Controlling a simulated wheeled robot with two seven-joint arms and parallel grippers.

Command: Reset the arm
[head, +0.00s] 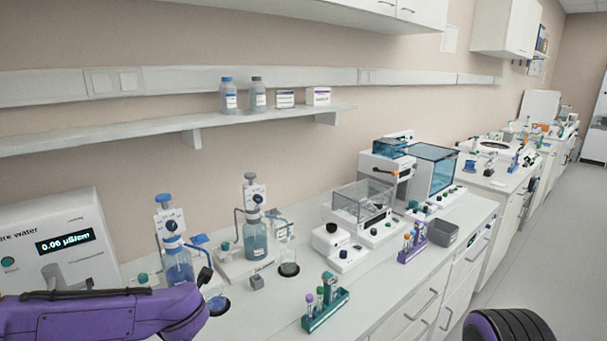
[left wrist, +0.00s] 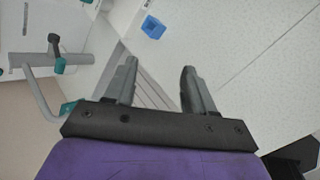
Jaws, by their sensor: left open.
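My left arm (head: 110,315), purple with black parts, comes in from the lower left of the head view, in front of the bench. Its fingers cannot be made out clearly there. In the left wrist view my left gripper (left wrist: 159,68) is open, its two dark fingers apart with nothing between them. A pale surface lies beyond them. A black and purple rounded part of my own body (head: 510,325) shows at the bottom right of the head view. My right gripper is not in view.
A green tube rack (head: 325,308) stands near the bench's front edge, with a purple rack (head: 412,250) and grey bin (head: 443,233) farther along. Bottles with dispensers (head: 255,240) stand behind. A water unit (head: 60,240) is at left. A blue cube-like holder (left wrist: 153,28) shows in the wrist view.

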